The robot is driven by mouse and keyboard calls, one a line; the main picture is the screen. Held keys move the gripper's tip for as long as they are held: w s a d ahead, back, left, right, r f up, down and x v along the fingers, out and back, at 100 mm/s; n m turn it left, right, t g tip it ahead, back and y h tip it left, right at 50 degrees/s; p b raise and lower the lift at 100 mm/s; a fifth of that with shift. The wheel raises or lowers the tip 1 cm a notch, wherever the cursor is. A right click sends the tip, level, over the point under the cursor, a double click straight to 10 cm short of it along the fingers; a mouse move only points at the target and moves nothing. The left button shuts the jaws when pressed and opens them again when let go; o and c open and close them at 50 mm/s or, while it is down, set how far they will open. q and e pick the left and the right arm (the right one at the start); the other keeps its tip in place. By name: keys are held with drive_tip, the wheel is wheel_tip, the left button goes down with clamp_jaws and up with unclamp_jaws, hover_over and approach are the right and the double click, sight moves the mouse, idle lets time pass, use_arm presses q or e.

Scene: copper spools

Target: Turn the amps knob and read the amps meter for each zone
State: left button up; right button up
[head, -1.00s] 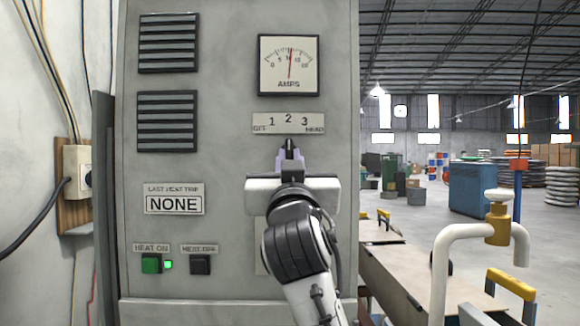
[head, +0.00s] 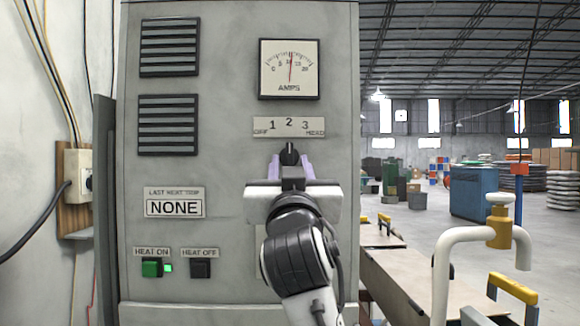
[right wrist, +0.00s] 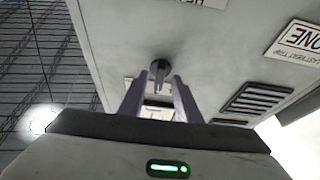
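The black amps knob (head: 289,153) sits on the grey cabinet under the zone plate (head: 289,126) marked OFF, 1, 2, 3, HEAD. Its pointer faces up, toward 2. The square amps meter (head: 289,69) is above; its red needle stands near upright, around the 10 mark. My right gripper (head: 290,170) is just below and in front of the knob, its two purple fingers spread apart. The right wrist view shows the knob (right wrist: 159,70) beyond the open fingers, with nothing gripped. My left gripper is not in view.
The NONE display (head: 174,207), a green HEAT ON button (head: 152,268) with a lit lamp and a dark HEAT OFF button (head: 201,268) are on the panel's left. A white pipe with a brass valve (head: 499,231) stands at right.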

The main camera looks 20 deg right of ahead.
drive_tip(key=b+v, duration=0.1)
drive_tip(key=v, duration=0.8)
drive_tip(key=shift+b, duration=0.4)
